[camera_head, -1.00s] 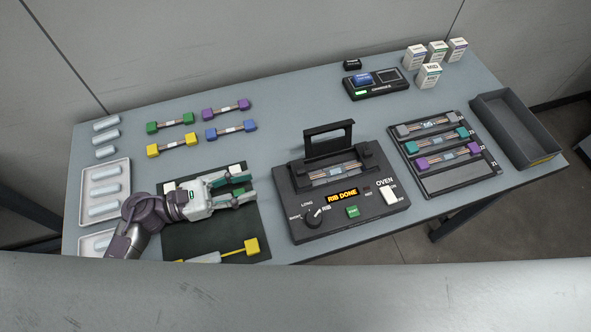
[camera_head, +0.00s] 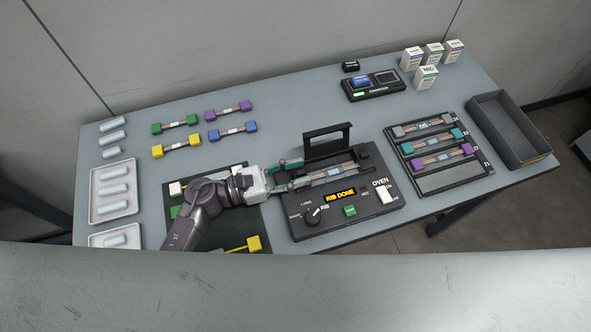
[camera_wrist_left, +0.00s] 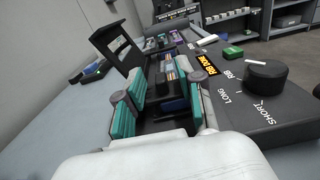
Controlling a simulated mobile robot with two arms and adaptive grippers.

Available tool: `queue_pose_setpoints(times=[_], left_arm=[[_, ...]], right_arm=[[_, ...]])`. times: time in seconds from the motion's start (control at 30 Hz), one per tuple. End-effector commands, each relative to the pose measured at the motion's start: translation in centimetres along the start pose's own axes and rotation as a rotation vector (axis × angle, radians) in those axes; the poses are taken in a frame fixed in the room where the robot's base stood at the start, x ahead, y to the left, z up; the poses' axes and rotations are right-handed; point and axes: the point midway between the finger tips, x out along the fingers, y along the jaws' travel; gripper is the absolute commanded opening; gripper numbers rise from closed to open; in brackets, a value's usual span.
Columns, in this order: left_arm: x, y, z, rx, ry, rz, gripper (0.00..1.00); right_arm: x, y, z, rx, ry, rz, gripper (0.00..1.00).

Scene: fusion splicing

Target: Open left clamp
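The black oven (camera_head: 378,214) stands on the table with its lid (camera_head: 313,153) raised. Its display (camera_head: 339,196) reads "RIB DONE". A fibre splice (camera_head: 328,173) lies along its slot. A dark clamp block (camera_head: 361,152) shows at the slot's right end. The left clamp is hidden in the head view by my left gripper (camera_head: 299,174), which is at the slot's left end. In the wrist view my left gripper's teal fingers (camera_wrist_left: 165,95) are spread on either side of the slot. The gripper is open; contact with the clamp cannot be told. My right gripper is not in view.
A rack (camera_head: 443,183) with several splices stands right of the oven, beside an empty dark bin (camera_head: 535,157). A dark mat (camera_head: 228,239) lies to the left. Several coloured splices (camera_head: 175,146) lie behind it. The oven's knob (camera_wrist_left: 266,76) is right of the gripper.

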Motion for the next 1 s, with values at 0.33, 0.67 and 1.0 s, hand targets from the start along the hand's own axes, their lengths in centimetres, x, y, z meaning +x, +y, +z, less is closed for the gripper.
queue_pose_setpoints(times=[0.33, 0.67, 1.0], left_arm=[[-0.04, -0.01, 0.01, 0.0, 0.0, 0.0, 0.0], [-0.04, 0.04, 0.19, -0.039, 0.0, -0.002, 0.0], [-0.08, 0.58, 0.98, -0.26, 0.001, -0.002, 0.0]], right_arm=[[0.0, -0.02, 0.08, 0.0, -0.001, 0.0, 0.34], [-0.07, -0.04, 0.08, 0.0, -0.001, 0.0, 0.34], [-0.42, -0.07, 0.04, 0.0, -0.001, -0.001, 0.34]])
